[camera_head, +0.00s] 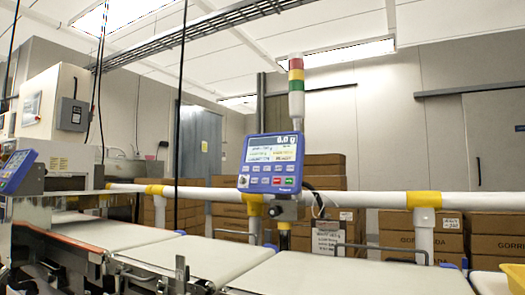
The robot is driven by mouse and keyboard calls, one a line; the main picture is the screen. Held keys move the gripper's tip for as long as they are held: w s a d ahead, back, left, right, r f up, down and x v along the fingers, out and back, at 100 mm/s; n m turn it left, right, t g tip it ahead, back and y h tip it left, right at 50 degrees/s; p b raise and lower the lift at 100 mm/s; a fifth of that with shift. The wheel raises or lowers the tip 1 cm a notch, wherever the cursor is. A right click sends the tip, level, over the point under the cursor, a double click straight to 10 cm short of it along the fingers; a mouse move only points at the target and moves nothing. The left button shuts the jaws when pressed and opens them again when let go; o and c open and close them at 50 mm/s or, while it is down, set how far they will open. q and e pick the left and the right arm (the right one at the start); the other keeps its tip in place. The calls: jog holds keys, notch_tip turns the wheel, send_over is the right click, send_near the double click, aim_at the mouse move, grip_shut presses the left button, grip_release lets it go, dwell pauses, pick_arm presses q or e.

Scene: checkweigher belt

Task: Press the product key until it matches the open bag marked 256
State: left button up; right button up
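A blue control panel (271,163) with a lit display and rows of keys stands on a post behind the belt, near the middle of the view. Its display reads 6.0 g or 0.0 g; the smaller text and key labels are too small to read. A second blue panel (15,170) shows partly at the left edge. No bag marked 256 can be made out. Neither of my grippers is in view.
Pale conveyor belts (350,272) run across the front. A white rail (380,199) with yellow clamps passes behind the panel. A red, yellow and green signal light (296,85) stands above it. Stacked cartons (410,240) fill the back. A yellow object (514,276) shows at the lower right.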

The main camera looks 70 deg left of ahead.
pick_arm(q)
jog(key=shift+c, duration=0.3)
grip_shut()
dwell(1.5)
